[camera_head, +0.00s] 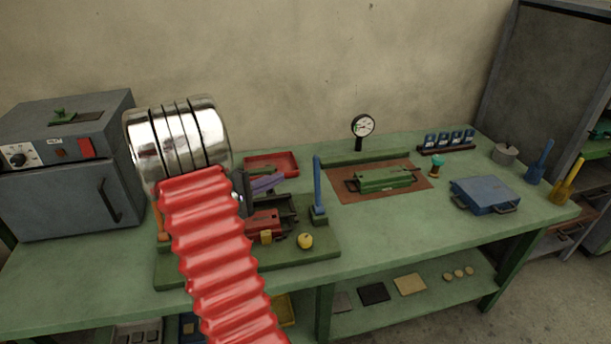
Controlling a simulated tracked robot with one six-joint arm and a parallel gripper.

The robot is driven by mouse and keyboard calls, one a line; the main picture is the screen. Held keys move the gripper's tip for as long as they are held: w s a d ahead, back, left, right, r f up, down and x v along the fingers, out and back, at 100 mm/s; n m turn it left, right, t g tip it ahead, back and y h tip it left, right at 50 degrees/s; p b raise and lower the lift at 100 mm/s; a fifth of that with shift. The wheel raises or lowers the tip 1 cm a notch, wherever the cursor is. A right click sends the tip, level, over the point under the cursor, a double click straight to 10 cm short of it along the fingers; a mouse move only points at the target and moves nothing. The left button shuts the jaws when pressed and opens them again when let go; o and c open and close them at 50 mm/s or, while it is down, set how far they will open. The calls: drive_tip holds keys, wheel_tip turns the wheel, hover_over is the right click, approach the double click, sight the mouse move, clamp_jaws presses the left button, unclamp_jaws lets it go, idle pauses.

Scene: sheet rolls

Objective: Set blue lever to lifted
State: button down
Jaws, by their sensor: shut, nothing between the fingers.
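The blue lever (318,182) stands upright at the right end of the green base plate of a small machine (285,249). It rises from a small dark green block. My gripper (275,182) is mostly hidden behind my red bellows arm and chrome wrist. Its purple-grey fingers point right, toward the lever, and look shut and empty. A gap shows between the fingertips and the lever. An orange post (161,222) at the machine's left end is partly hidden by my arm.
A yellow knob (305,241) sits at the machine's front. A red tray (272,163) lies behind it. A green-handled block on a brown mat (345,192), a gauge (363,127) and a blue case (484,194) stand to the right. A grey oven (65,185) stands left. The bench front right is clear.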

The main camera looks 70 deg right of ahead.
sight(317, 185)
drive_tip(key=shift+s, duration=0.3)
drive_tip(key=s+d, duration=0.5)
drive_tip(key=s, duration=0.2)
drive_tip(key=shift+s+d+f, duration=0.2)
drive_tip(key=shift+s+d, duration=0.05)
drive_tip(key=shift+d, duration=0.15)
idle(0.5)
